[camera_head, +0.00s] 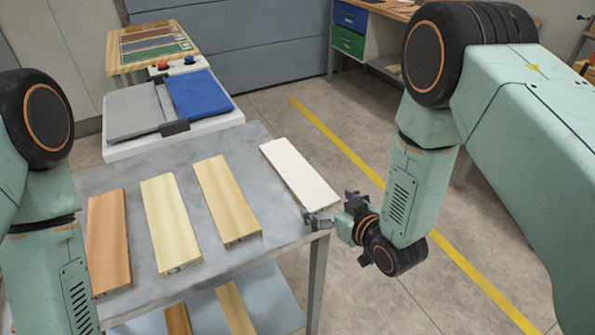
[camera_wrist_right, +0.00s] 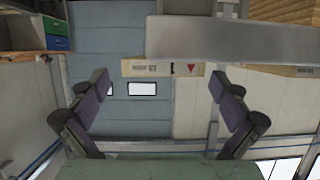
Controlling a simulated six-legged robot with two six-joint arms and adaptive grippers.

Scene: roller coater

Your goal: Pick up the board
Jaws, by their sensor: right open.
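Several boards lie side by side on a grey metal table (camera_head: 285,235): an orange-brown board (camera_head: 108,240), a pale yellow board (camera_head: 170,222), a tan board (camera_head: 226,198) and a white board (camera_head: 298,172) at the right. My right gripper (camera_head: 325,212) is at the table's near right corner, close to the white board's near end. In the right wrist view, which looks upside down, the right gripper (camera_wrist_right: 160,80) is open, with a labelled board end (camera_wrist_right: 162,68) ahead between its fingers. Whether they touch is unclear. My left arm shows, but its gripper is out of view.
A white machine with a blue panel (camera_head: 198,94) stands behind the table. A stand with coloured samples (camera_head: 150,45) is farther back. More boards (camera_head: 235,308) lie on the lower shelf. A drawer cabinet (camera_head: 349,28) stands at the back. The floor right of the table is clear.

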